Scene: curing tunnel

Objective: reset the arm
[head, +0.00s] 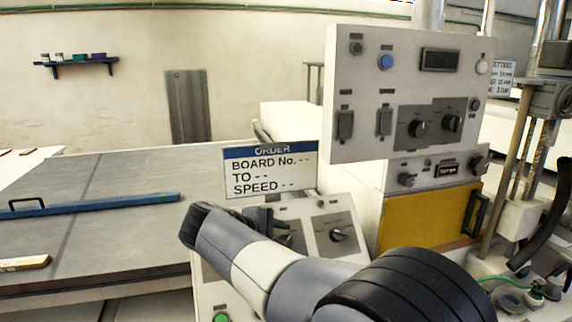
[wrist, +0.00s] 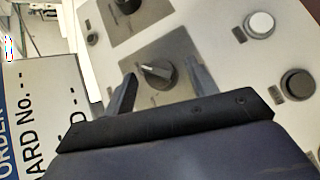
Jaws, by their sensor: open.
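My arm reaches up and left across the lower middle of the head view. My gripper (head: 264,217) is over the sloped control panel (head: 306,207), below the order sign, and is partly hidden by my wrist there. In the wrist view, the two dark fingers of my gripper (wrist: 160,86) are apart. A black dial knob (wrist: 158,72) on a dark grey plate shows between them. I cannot tell how far the fingertips are from the panel face. Nothing is seen held.
The order sign (head: 270,172) stands close behind my gripper. An upright switch box (head: 405,70) and a yellow-fronted unit (head: 425,218) are to the right. A flat grey table (head: 120,225) with a blue bar (head: 95,203) lies left. Open air is above the table.

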